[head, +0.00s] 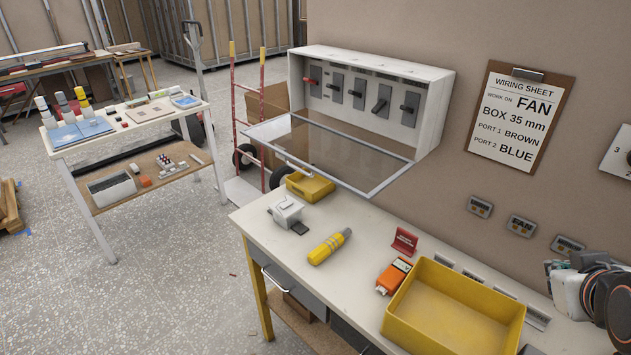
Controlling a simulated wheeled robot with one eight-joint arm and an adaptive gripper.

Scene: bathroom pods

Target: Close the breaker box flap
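The breaker box (440,110) is a pale box on the brown wall above the bench. Its front is open, showing a row of several switches, the leftmost with a red lever (310,80) and the others dark. The flap (325,153), a clear pane in a grey frame, stands open. It juts outward from the box's lower front edge, over the bench and clear of its top.
On the bench (335,285) are a yellow tray (455,310), a yellow torch-like tool (329,247), an orange device (393,276), a grey-white box (286,211) and a small yellow bin (310,187) below the flap. Floor at left front is clear.

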